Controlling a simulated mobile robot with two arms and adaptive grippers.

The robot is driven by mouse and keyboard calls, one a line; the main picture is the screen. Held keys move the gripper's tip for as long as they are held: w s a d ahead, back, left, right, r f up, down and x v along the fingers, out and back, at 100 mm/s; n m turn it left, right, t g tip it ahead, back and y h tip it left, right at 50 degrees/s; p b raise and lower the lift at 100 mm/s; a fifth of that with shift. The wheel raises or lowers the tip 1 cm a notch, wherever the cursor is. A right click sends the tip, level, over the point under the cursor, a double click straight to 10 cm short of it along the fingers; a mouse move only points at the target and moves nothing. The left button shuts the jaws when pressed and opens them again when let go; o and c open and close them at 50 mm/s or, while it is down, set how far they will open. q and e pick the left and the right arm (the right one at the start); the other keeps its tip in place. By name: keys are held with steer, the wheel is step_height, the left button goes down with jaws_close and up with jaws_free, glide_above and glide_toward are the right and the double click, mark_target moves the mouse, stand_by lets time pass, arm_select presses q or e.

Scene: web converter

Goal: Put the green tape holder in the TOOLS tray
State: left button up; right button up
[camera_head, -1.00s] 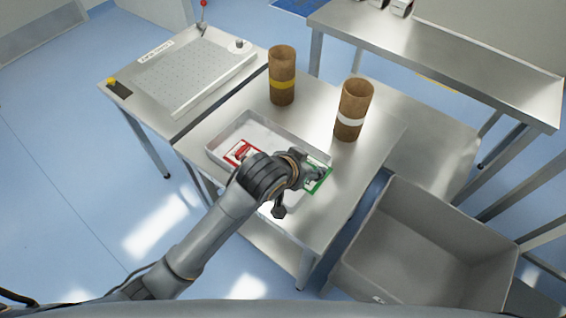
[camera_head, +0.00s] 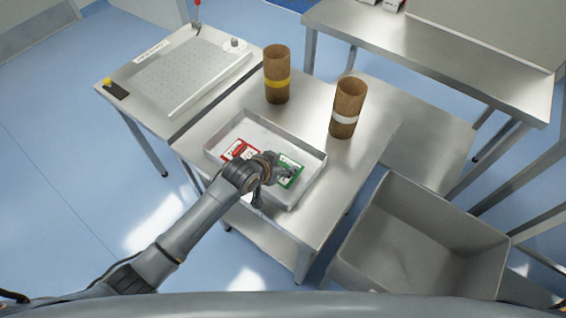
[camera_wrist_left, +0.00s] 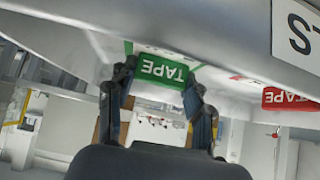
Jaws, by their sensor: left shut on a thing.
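Part of a sign with the letter S (camera_wrist_left: 298,35) shows at top right in the wrist view. My right gripper is out of view.
A red tape holder (camera_head: 238,151) lies in the tray's left part. Two brown cardboard tubes, one yellow-banded (camera_head: 277,72) and one white-banded (camera_head: 346,107), stand behind the tray. A perforated plate (camera_head: 185,72) is at upper left; a grey bin (camera_head: 420,245) is at lower right.

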arm_select(q)
steer(key=shift+f, duration=0.15)
steer(key=o, duration=1.1)
steer(key=shift+s+r, duration=0.1)
steer(key=shift+r, duration=0.15)
steer(key=v, duration=1.1)
steer(key=shift+s+a+r, duration=0.2)
steer(key=shift+s, duration=0.05)
